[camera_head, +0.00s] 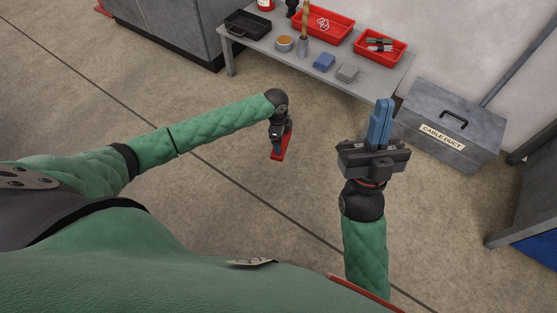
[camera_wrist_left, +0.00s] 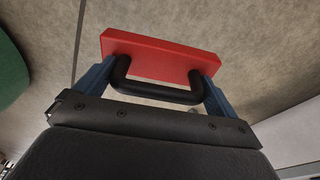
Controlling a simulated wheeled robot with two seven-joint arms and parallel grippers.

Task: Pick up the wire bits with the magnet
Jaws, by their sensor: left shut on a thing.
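My left gripper (camera_head: 279,141) is shut on the black handle (camera_wrist_left: 155,91) of a red block-shaped magnet (camera_head: 279,147). The magnet hangs below the gripper, above bare floor. In the left wrist view, the magnet's red block (camera_wrist_left: 160,55) lies beyond the handle, with a blue finger at each end of the handle. My right gripper (camera_head: 380,120) is empty, its blue fingers together and pointing up in the picture. I cannot make out any wire bits in either view.
A low grey bench (camera_head: 290,62) at the back carries a black tray (camera_head: 247,24), two red trays, a round tin, a blue block and a grey block. A grey cable duct box (camera_head: 450,120) stands on the right. The middle floor is clear.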

